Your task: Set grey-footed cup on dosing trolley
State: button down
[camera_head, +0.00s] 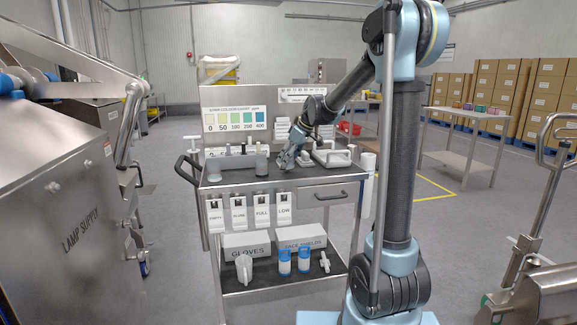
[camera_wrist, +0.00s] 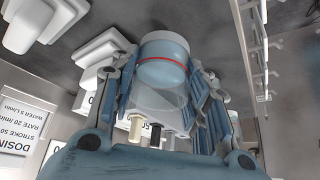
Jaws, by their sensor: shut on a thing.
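The dosing trolley (camera_head: 246,180) stands ahead of me, a grey metal cart with a dark top and a lower shelf. My gripper (camera_head: 287,160) is low over its top, right of the middle. In the wrist view my gripper (camera_wrist: 165,88) is shut on the grey-footed cup (camera_wrist: 162,68), with fingers on both sides. The cup is a pale blue, clear vessel with a red line and a grey end at the far side. In the head view the cup is not clearly seen at the gripper. I cannot tell whether it touches the top.
A colour chart board (camera_head: 233,118) rises behind. The lamp supply cabinet (camera_head: 75,225) stands at the left.

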jog(key=shift+f, duration=1.25)
jog(key=c, duration=0.9)
grip_release()
jog(key=shift+r, duration=0.1)
jog(key=v, duration=1.2)
jog(key=s+d+f+m+h, duration=0.1)
jog(key=s+d+f+m, duration=0.2)
jog(key=s, duration=0.4)
jog(key=s+d+f+m+h, duration=0.1)
jog(key=s+d+f, duration=0.2)
jog(key=s+d, duration=0.3)
jog(key=s+d+f+m+h, duration=0.1)
jog(key=s+d+f+m, duration=0.15)
jog(key=s, duration=0.55)
jog(key=s+d+f+m, duration=0.1)
jog(key=s+d+f, duration=0.1)
jog(key=s+f, duration=0.2)
jog(key=s+d+f+m+h, duration=0.1)
jog(key=s+d+f+m, duration=0.1)
jog(key=s+f, duration=0.3)
jog(key=s+d+f+m+h, duration=0.1)
jog(key=s+d+f, duration=0.3)
jog(key=s, duration=0.4)
jog(key=shift+s+f+m+g, duration=0.2)
jog(key=shift+f+m+g, duration=0.2)
jog(key=shift+f+m, duration=0.35)
